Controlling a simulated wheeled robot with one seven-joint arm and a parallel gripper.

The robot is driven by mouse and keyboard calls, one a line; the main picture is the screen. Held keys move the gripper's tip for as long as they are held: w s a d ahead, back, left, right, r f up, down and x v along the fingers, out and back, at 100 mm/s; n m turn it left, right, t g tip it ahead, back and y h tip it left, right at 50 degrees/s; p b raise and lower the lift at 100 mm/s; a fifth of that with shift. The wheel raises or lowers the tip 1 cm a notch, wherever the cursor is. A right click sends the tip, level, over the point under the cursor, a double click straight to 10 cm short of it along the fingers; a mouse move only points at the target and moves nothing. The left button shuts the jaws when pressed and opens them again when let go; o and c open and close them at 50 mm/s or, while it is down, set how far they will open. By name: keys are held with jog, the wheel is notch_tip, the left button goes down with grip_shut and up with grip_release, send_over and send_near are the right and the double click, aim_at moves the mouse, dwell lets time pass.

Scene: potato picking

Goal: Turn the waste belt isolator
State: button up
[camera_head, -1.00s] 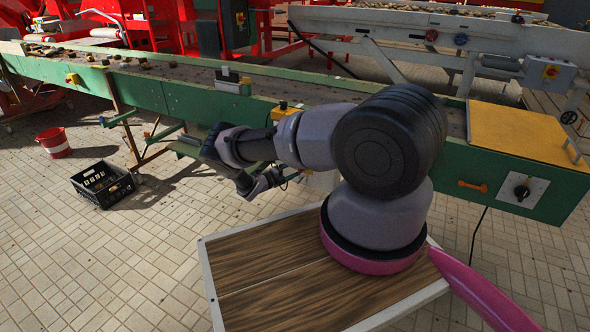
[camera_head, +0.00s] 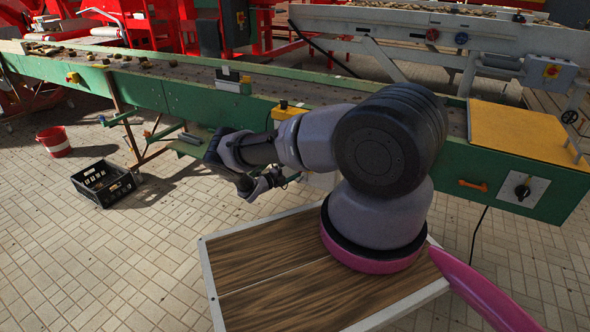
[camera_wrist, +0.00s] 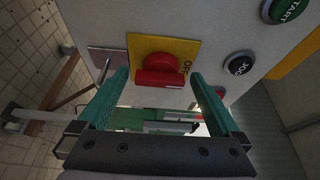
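In the wrist view a red rotary switch knob (camera_wrist: 160,72) sits on a yellow plate (camera_wrist: 182,48) lettered OFF, on a pale panel. I take it for the isolator; no name for its belt is legible. My gripper (camera_wrist: 161,82) is open, with its two teal fingers on either side of the knob. Their tips are close to the panel; I cannot tell whether they touch the knob. In the head view my gripper is small and partly hidden by my arm, in front of the green conveyor (camera_head: 190,100), and this red knob cannot be made out.
Beside the knob on the panel are a green START button (camera_wrist: 288,8) and a black JOG button (camera_wrist: 239,65). A black knob on a white plate (camera_head: 522,190) is at the conveyor's right end. A black crate (camera_head: 104,184) and red bucket (camera_head: 54,141) stand on the floor at left.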

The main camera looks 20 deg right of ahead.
jog(key=v, duration=1)
jog(key=shift+a, duration=0.4)
jog(key=shift+s, duration=0.1)
jog(key=s+r+m+g+y, duration=0.3)
jog(key=r+m+y, duration=0.3)
jog(key=r+m, duration=1.1)
jog(key=s+r+m+g+y, duration=0.2)
jog(key=r+m+g+y, duration=0.5)
jog(key=r, duration=1.7)
jog(key=s+a+r+m+t+y, duration=0.1)
jog(key=s+r+m+t+y, duration=0.1)
jog(key=s+r+m+t, duration=0.4)
jog(key=s+a+r+m+t+y, duration=0.1)
jog(key=s+a+r+m+y, duration=0.1)
jog(key=s+r+m, duration=0.6)
jog(key=s+a+r+m+t+y, duration=0.1)
jog(key=s+r, duration=0.3)
jog(key=s, duration=0.4)
jog(key=s+a+r+m+t+y, duration=0.1)
jog(key=s+r+m+t, duration=0.3)
jog(key=s, duration=0.4)
jog(key=shift+a+r+m, duration=0.3)
jog(key=shift+a+r, duration=0.15)
jog(key=shift+a, duration=0.25)
